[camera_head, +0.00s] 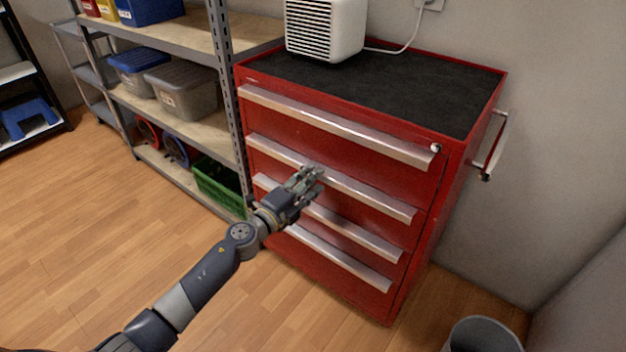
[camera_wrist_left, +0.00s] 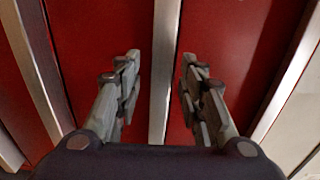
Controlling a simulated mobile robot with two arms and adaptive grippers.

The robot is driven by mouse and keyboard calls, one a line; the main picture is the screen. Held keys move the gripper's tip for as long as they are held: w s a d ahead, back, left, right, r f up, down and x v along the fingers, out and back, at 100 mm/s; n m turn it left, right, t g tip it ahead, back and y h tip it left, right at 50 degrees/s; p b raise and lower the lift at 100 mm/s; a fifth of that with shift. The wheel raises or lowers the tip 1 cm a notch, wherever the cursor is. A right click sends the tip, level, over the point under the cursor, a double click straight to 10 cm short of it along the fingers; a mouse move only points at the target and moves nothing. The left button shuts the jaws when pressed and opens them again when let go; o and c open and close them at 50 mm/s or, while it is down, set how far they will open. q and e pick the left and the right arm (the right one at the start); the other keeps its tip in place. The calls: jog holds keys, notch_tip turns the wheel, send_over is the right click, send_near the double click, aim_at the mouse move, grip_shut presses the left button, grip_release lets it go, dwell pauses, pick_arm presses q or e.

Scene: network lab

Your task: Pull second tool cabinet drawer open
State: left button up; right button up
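The red tool cabinet (camera_head: 340,155) stands against the wall, its drawers all looking shut. The second drawer from the top has a long silver handle (camera_head: 370,194), partly hidden behind my left gripper (camera_head: 313,178). In the left wrist view, my left gripper (camera_wrist_left: 160,65) is open, with one finger on each side of a silver handle strip (camera_wrist_left: 165,60). The fingers look apart from the strip, with red drawer front showing on both sides. I cannot tell how far the fingertips are from the drawer front. My right gripper is in neither view.
A white heater-like box (camera_head: 325,28) sits on the cabinet's black top (camera_head: 420,88). A metal shelf (camera_head: 190,110) with bins stands close at the left. A side handle (camera_head: 497,150) sticks out at the right. A grey bin (camera_head: 482,335) stands front right. Floor (camera_head: 90,260) is clear front left.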

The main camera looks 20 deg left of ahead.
pick_arm(q)
jog(key=shift+w+d, duration=0.2)
jog(key=shift+w, duration=0.45)
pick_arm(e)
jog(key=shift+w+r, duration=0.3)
pick_arm(q)
grip_shut()
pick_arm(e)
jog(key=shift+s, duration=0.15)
pick_arm(q)
jog(key=shift+s+a+f, duration=0.1)
jog(key=shift+f, duration=0.05)
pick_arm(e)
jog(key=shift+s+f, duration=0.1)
